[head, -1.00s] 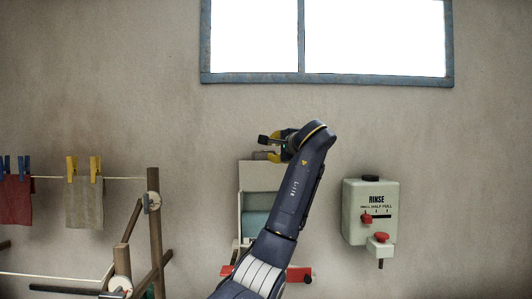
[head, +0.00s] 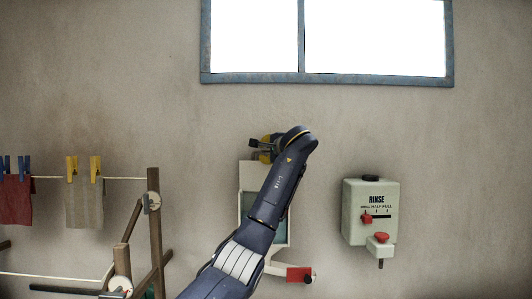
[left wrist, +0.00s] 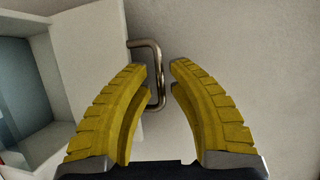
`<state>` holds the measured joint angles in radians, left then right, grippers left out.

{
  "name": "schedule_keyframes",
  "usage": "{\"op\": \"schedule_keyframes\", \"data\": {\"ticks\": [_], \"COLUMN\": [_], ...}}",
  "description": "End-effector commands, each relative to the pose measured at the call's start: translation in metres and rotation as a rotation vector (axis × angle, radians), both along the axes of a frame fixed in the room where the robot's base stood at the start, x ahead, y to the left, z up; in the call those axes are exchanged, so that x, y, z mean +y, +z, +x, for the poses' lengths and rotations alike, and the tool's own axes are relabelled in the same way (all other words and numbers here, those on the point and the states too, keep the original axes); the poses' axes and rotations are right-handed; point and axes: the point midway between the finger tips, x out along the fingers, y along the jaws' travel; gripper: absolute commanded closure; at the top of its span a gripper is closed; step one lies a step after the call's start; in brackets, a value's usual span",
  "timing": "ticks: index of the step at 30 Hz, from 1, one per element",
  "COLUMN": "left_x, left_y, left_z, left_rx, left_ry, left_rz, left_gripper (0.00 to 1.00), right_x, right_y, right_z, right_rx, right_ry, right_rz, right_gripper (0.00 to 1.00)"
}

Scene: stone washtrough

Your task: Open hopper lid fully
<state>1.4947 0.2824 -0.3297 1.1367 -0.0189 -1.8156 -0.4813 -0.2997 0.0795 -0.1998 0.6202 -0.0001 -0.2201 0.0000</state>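The hopper (head: 246,177) is a pale box on the wall in the head view, partly hidden behind my left arm. Its front shows a blue-green opening. In the left wrist view, the hopper's opening (left wrist: 18,95) is at the left edge, with a white lid panel (left wrist: 92,50) beside it. A bent metal handle (left wrist: 160,78) sticks out from the panel's right edge. My left gripper (head: 254,146) is at the hopper's top. Its yellow fingers (left wrist: 160,68) are apart, with the handle's outer bar between them; contact cannot be told. My right gripper is not in view.
A RINSE box (head: 371,212) with red knobs hangs right of the hopper. A red piece (head: 299,274) shows below the hopper. A wooden rack (head: 154,230) and line with pegged cloths (head: 84,205) stand left. Wall above is clear below the window (head: 325,78).

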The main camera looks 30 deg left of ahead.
Motion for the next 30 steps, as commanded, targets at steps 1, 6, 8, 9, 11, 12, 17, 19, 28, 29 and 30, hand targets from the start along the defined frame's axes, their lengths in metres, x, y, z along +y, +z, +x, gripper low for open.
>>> {"op": "schedule_keyframes", "data": {"ticks": [1,6,8,9,11,12,17,19,28,29,30], "left_x": [-0.0001,-0.0002,-0.0002,-0.0002,-0.0002,-0.0002,-0.0002,-0.0001,0.0029,0.0039,0.0051], "left_y": [0.0,0.0,-0.0001,-0.0001,-0.0001,-0.0002,-0.0003,-0.0003,-0.0003,-0.0003,0.0003], "left_z": [-0.0001,0.0,0.0,0.0,0.0,-0.0001,-0.0001,-0.0001,0.0044,0.0063,0.0085], "left_rx": [0.0,0.0,0.0,0.0,0.0,0.0,0.0,0.001,0.001,0.002,0.001], "left_ry": [0.0,0.0,0.0,0.0,0.0,0.0,0.0,0.001,0.001,0.0,0.0], "left_rz": [0.0,0.0,0.0,0.0,0.0,0.0,0.0,-0.001,-0.003,-0.004,-0.003], "left_gripper": [0.82,1.0,1.0,1.0,1.0,1.0,1.0,1.0,1.0,1.0,1.0], "right_x": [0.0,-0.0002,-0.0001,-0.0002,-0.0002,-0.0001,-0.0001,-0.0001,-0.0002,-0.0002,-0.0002], "right_y": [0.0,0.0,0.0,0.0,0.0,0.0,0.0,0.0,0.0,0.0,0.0], "right_z": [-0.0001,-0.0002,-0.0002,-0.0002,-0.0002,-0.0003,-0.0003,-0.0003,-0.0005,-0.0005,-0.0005], "right_rx": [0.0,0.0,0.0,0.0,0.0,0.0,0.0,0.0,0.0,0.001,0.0], "right_ry": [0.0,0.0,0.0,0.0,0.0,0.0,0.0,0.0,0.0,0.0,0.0], "right_rz": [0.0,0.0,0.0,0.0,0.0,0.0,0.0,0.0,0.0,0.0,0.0], "right_gripper": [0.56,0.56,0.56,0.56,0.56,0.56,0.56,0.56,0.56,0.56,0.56]}}
